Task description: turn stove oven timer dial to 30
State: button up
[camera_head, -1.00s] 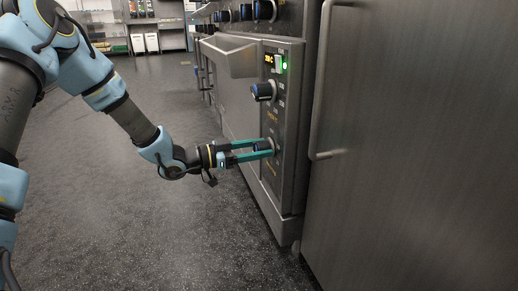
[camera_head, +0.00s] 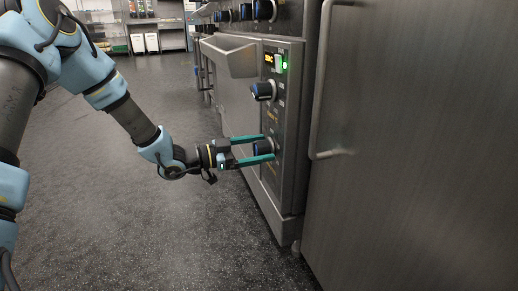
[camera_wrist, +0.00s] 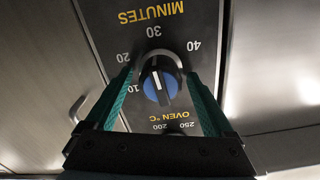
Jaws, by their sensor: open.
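The timer dial (camera_head: 263,148), a dark knob with a blue face, is the lower knob on the steel stove's front panel. In the wrist view the dial (camera_wrist: 161,90) has a white line pointing up, roughly toward the 30. The marks 10, 20, 30 and 40 run around it, with MINUTES above. My gripper (camera_head: 267,149) is open at the panel, its teal fingers on either side of the dial. In the wrist view my gripper (camera_wrist: 159,76) shows a gap between each finger and the knob.
Another blue-faced knob (camera_head: 263,91) sits above on the same panel, below a lit green light (camera_head: 285,65). An oven door handle (camera_head: 229,56) juts out at the left. A steel cabinet (camera_head: 420,150) with a long vertical handle fills the right. The floor (camera_head: 130,240) is clear.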

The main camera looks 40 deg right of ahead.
jog(key=shift+a, duration=0.1)
jog(key=p+v, duration=0.3)
jog(key=v, duration=0.7)
jog(key=shift+w+a+p, duration=0.15)
jog(key=shift+a+p, duration=0.15)
jog(key=shift+p, duration=0.1)
